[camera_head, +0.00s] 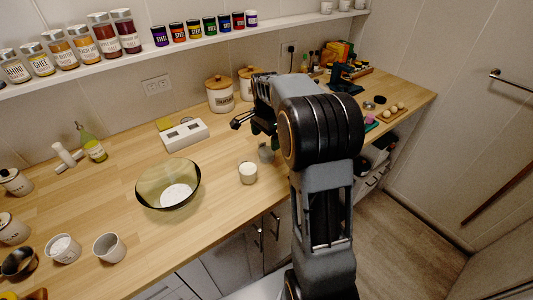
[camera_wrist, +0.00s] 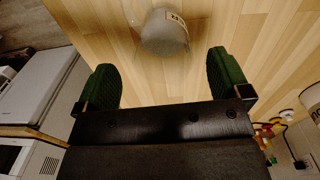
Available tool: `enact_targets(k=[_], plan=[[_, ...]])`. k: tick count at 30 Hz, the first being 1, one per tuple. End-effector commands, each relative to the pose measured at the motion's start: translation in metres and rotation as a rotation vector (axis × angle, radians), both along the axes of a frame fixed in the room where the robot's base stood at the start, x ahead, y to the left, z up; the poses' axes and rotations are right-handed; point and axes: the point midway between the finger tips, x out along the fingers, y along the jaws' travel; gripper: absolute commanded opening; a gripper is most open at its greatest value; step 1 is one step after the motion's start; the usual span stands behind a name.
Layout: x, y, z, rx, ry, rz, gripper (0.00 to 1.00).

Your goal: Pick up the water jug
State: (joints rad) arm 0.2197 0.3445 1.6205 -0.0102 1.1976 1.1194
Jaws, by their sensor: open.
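A greyish, see-through vessel (camera_head: 266,152), which looks like the water jug, stands on the wooden counter just left of my arm and is partly hidden by it. In the wrist view a rounded grey vessel with a pale label (camera_wrist: 165,34) shows at the top, apparently the same jug. It is cut off by the frame edge. My gripper (camera_wrist: 170,75) is open, its two green pads apart with nothing between them. The vessel lies beyond the fingertips, roughly in line with the gap. In the head view my gripper (camera_head: 240,122) is above the counter, partly hidden by my arm.
A small white-filled cup (camera_head: 248,173) stands close to the left of the jug, with a large glass bowl (camera_head: 150,200) further left. Lidded canisters (camera_head: 220,95) stand by the wall behind. A spice shelf (camera_head: 180,43) runs above. The counter's front edge is close.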

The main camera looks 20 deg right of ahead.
Motion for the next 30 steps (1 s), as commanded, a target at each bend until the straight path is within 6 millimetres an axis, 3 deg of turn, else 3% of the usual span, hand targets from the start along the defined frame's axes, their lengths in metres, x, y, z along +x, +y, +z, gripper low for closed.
enact_targets(k=[5,16,26,30], plan=[[0.000,0.000,-0.008,0.000,0.000,0.001,0.95],[0.001,0.003,-0.052,0.000,0.001,0.001,0.95],[0.001,0.003,-0.058,0.000,-0.002,0.002,0.95],[0.001,0.003,-0.057,-0.001,-0.001,0.002,0.83]])
